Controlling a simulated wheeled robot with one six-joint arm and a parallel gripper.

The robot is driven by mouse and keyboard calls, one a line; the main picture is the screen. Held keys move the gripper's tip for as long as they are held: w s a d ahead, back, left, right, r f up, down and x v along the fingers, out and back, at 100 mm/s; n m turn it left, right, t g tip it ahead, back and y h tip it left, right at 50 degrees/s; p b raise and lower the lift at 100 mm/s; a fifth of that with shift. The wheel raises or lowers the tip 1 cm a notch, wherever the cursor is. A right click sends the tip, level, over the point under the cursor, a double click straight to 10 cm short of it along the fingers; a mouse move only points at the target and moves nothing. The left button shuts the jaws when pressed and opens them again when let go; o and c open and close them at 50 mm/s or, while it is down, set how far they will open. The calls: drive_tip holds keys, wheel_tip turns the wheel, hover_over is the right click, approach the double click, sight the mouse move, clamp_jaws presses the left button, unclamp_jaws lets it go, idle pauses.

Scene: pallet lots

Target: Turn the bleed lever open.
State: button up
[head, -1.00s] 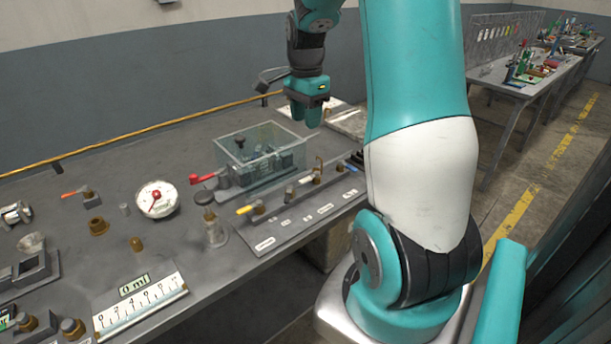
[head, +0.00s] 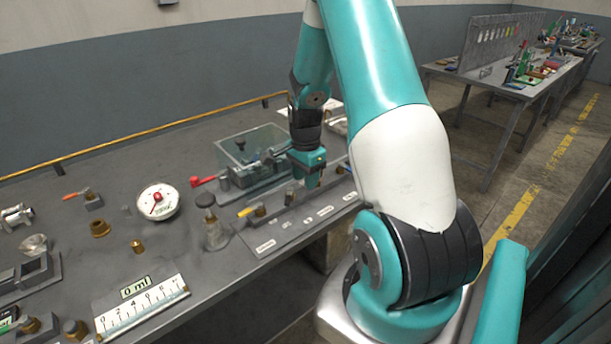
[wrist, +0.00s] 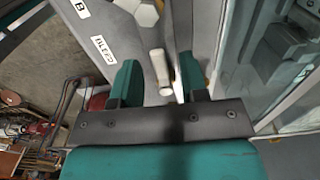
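My gripper (wrist: 158,70) is open, with one teal finger on each side of the handle and gaps visible between. I cannot tell how deep the handle sits between the fingers. In the head view my gripper (head: 313,184) points down over the valve panel (head: 283,228) and hides the middle levers. The yellow lever (head: 246,211) shows at the panel's left end.
A clear glass-walled box (head: 250,150) stands just behind the panel; its wall is close on the right in the wrist view (wrist: 240,60). A red lever (head: 204,181), a capped bottle (head: 214,225) and a round gauge (head: 158,201) stand left of it.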

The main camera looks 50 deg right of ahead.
clamp_jaws()
